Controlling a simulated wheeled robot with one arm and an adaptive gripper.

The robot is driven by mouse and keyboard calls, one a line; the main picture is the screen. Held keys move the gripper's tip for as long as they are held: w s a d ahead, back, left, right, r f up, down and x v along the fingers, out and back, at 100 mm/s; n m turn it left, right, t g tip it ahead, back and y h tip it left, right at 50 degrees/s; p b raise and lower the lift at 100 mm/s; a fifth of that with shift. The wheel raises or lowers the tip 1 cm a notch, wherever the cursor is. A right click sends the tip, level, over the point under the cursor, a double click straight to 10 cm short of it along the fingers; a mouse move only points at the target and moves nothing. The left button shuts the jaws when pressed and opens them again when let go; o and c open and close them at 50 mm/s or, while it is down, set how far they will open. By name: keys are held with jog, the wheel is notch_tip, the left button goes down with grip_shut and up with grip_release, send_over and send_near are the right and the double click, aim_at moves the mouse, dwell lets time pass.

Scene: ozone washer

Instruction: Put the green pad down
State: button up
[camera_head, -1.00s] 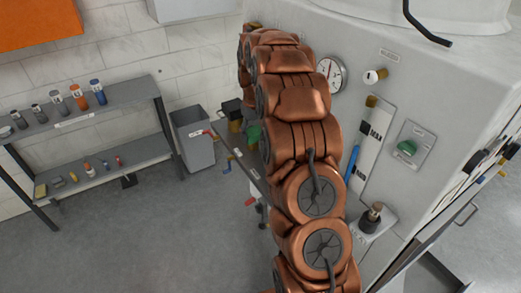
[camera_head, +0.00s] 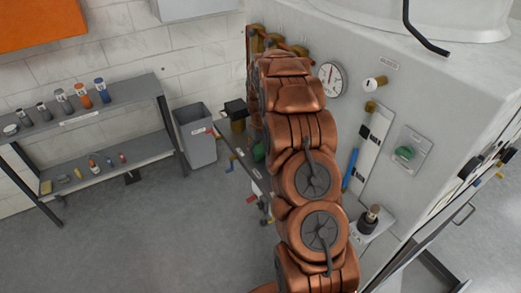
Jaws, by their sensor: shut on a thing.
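My copper-coloured arm fills the middle of the head view, and its end is hidden behind its own links. My gripper is not visible. A small green piece (camera_head: 259,152) shows at the left edge of my arm, mostly covered by it. It may be the green pad, but I cannot tell its shape or whether my gripper holds it. A round green part (camera_head: 404,153) sits on a pale plate on the washer's front, right of my arm.
The grey washer body (camera_head: 400,100) stands right of my arm, with a gauge (camera_head: 331,78), a blue-handled tool (camera_head: 350,169) and a small ledge (camera_head: 373,226). A grey bin (camera_head: 196,140) and a shelf with bottles (camera_head: 75,118) stand left.

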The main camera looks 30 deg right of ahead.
aim_at(261, 150)
jog(key=shift+f, duration=0.15)
jog(key=shift+f, duration=0.2)
jog(key=o, duration=1.1)
jog(key=shift+r, duration=0.1)
notch_tip(261, 150, up, 12)
jog(key=b, duration=0.4)
jog(key=shift+r, duration=0.15)
